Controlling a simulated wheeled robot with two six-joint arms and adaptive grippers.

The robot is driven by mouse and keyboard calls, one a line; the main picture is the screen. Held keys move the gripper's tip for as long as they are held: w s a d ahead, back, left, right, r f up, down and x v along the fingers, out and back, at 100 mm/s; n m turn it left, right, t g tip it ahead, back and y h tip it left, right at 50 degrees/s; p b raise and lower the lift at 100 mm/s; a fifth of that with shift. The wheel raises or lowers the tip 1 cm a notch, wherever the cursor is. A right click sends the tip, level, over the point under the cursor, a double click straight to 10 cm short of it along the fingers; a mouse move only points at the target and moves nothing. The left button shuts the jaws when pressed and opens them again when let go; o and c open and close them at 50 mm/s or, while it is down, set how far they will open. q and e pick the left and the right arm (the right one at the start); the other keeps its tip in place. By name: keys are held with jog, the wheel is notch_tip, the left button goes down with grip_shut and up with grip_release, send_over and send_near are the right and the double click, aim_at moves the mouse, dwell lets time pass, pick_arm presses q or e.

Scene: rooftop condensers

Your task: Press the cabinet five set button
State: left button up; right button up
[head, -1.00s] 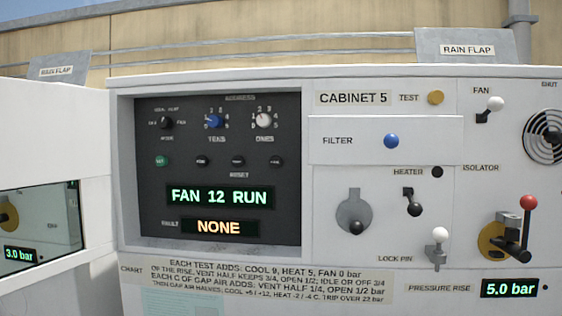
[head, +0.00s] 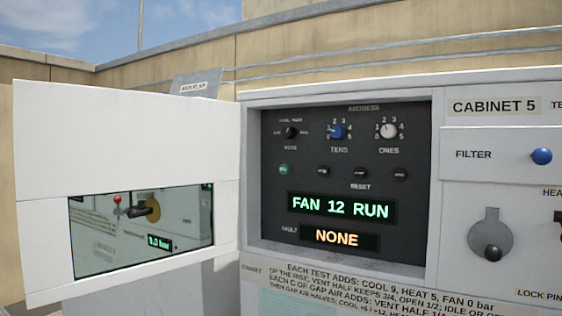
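Cabinet 5, named on its label plate (head: 494,106), has a recessed dark control panel (head: 410,220). A small green button (head: 283,169) sits at the left end of a row of buttons on it; its label is too small to read surely. Three small dark buttons stand to its right, with "RESET" lettered below them. The green display (head: 340,207) reads "FAN 12 RUN". The fault display (head: 339,237) reads "NONE". Neither of my grippers is in view.
A white door (head: 125,140) stands open left of the panel; its dark pane (head: 140,230) shows a red-knobbed lever and a small readout. A blue tens knob (head: 337,132) and white ones knob (head: 388,131) sit above the buttons. The filter's blue knob (head: 541,156) is at right.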

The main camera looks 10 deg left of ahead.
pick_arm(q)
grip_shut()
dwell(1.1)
